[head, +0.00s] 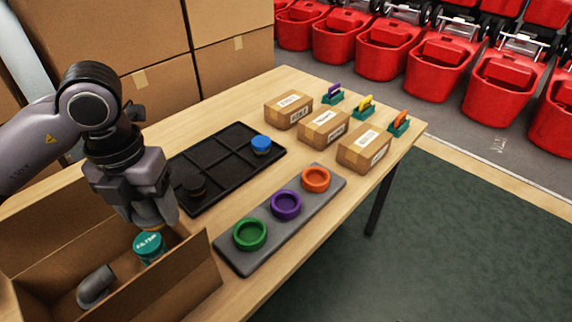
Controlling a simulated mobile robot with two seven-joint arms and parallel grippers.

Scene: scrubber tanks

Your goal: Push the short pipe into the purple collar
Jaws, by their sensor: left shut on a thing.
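The purple collar (286,205) is a ring on a grey plate (233,262), between a green collar (250,234) and an orange collar (316,179). My left gripper (153,218) points down over the open cardboard box at the lower left, well left of the purple collar. A teal filter (149,248) stands just below and in front of the fingertips. A grey elbow pipe (97,287) lies in the box (188,280). My right gripper is not in view.
A black divided tray (225,167) holds a blue-topped part (261,145) and a dark round part (192,187). Several small labelled cartons (324,127) and coloured clip-like things stand toward the far right of the wooden table (275,95). The box walls surround the area below my gripper.

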